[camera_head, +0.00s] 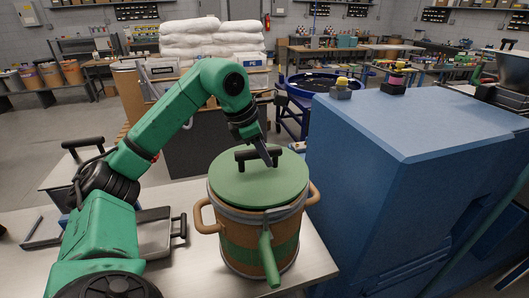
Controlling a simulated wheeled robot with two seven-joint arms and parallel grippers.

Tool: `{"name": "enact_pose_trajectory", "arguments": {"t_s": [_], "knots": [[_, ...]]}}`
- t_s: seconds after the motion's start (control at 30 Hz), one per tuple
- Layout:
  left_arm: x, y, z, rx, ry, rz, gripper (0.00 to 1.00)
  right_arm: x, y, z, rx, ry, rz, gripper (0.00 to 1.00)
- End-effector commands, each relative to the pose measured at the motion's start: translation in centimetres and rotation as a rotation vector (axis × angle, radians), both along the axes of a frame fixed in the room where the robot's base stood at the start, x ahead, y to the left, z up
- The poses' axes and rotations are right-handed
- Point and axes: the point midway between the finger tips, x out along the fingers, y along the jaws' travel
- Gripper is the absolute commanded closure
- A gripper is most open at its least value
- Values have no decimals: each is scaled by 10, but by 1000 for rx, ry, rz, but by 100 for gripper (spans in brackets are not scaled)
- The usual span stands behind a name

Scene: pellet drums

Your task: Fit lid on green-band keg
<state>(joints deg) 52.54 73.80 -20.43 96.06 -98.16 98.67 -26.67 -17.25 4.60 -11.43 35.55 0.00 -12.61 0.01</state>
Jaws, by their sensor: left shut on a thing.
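The keg (230,225) is a brown drum with a green band, side handles and a green lever hanging at its front. It stands upright on the metal table. A round green lid (236,184) with a black bar handle (246,156) lies over the keg's top. I cannot tell whether it is fully seated. My left gripper (270,155) is at the lid's handle and shut on it. My right gripper is not in view.
A large blue machine (400,170) stands close on the right of the keg. White sacks (198,40) are stacked behind. Some table is clear right of the keg.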

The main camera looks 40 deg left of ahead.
Motion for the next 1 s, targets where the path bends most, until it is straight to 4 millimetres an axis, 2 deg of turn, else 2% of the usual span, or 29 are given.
{"name": "enact_pose_trajectory", "arguments": {"t_s": [1.0], "knots": [[-2,0,-11,0,-1,0,100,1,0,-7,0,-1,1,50]]}}
